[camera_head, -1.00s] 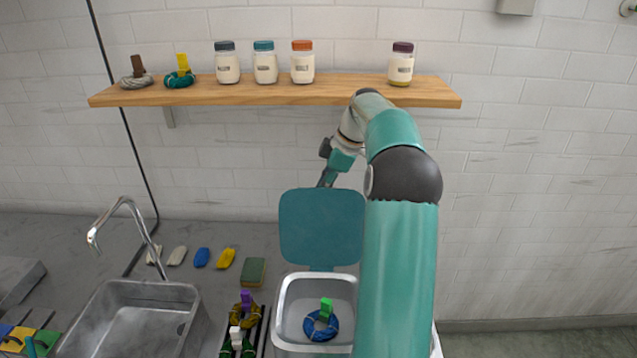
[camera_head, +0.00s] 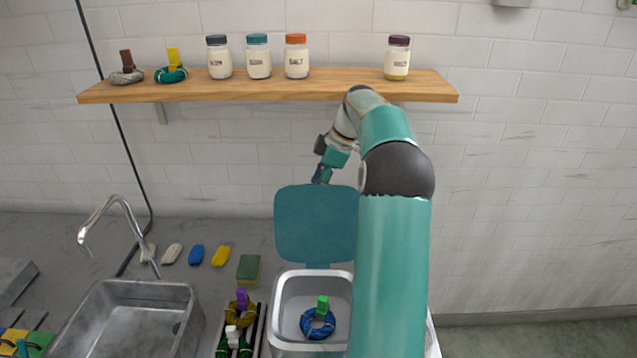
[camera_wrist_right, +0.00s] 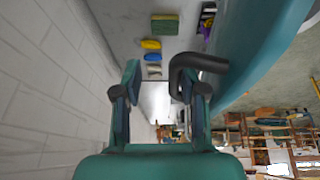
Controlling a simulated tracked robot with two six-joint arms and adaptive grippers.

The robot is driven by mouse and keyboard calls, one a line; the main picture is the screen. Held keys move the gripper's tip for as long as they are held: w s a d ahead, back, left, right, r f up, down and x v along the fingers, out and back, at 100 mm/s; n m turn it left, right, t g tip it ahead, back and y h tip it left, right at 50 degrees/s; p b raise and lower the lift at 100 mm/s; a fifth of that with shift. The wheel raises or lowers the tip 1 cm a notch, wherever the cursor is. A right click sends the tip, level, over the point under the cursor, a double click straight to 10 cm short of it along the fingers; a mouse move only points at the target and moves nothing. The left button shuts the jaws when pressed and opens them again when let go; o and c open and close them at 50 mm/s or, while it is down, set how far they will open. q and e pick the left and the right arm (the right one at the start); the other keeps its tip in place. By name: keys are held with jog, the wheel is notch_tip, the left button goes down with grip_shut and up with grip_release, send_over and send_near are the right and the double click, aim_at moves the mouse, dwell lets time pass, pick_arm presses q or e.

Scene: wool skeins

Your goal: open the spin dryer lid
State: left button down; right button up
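The spin dryer lid (camera_head: 316,225) is a teal panel standing upright, hinged at the back of the grey-white dryer tub (camera_head: 279,308). The tub's mouth is uncovered. A blue wool skein with a green tag (camera_head: 318,322) lies inside. My right gripper (camera_head: 320,178) is at the lid's top edge, seemingly behind it; its tips are small here. In the right wrist view, my right gripper (camera_wrist_right: 163,90) has its fingers apart. A dark bent handle (camera_wrist_right: 205,62) on the teal lid (camera_wrist_right: 262,55) is beside the right-hand finger; I cannot tell if they touch. My left gripper is not in view.
A wooden shelf (camera_head: 270,88) above carries several jars and two tagged skeins. The white tiled wall is close behind the lid.

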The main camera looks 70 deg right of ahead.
jog(key=shift+d+r, duration=0.1)
jog(key=v, duration=1.1)
jog(key=shift+r, duration=0.35)
jog(key=shift+s, duration=0.1)
